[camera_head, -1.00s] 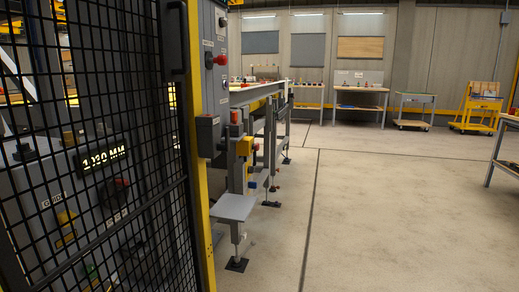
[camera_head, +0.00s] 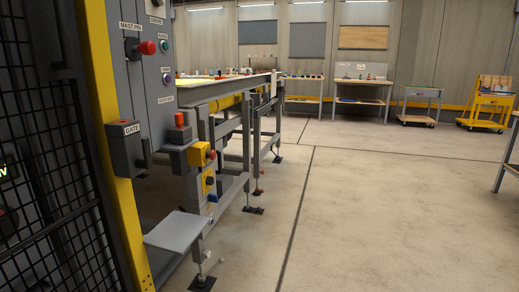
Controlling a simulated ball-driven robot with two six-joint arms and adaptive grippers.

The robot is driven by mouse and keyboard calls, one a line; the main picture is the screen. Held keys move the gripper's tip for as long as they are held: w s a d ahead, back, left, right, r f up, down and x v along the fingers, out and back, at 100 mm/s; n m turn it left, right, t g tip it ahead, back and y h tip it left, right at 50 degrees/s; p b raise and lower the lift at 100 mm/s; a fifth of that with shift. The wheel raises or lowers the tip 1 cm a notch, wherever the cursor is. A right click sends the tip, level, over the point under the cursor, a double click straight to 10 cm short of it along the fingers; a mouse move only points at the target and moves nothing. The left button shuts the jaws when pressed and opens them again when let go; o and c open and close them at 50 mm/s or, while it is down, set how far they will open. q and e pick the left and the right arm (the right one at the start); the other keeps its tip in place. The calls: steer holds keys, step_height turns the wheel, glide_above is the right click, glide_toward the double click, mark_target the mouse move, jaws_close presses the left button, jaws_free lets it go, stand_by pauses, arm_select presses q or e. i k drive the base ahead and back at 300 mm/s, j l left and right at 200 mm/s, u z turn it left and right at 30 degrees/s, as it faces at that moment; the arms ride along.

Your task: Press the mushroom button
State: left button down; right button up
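A red knob with a mushroom-shaped head (camera_head: 147,47) sticks out of the grey control panel (camera_head: 150,85) at the upper left, near a "MAST PIN" label. A red cap (camera_head: 179,119) stands on a grey bracket beside the panel. I cannot tell for sure which of these is the mushroom button. Neither of my grippers is in view.
Black mesh fencing with a yellow post (camera_head: 121,200) fills the left edge. A grey "GATE" box (camera_head: 128,147) is on the post. A small grey platform (camera_head: 178,231) juts out low. Open concrete floor (camera_head: 390,210) lies to the right, with workbenches (camera_head: 361,100) behind.

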mark_target(212, 155)
steer(key=i+l+z, duration=0.15)
steer(key=i+l, duration=0.8)
steer(key=i, duration=0.15)
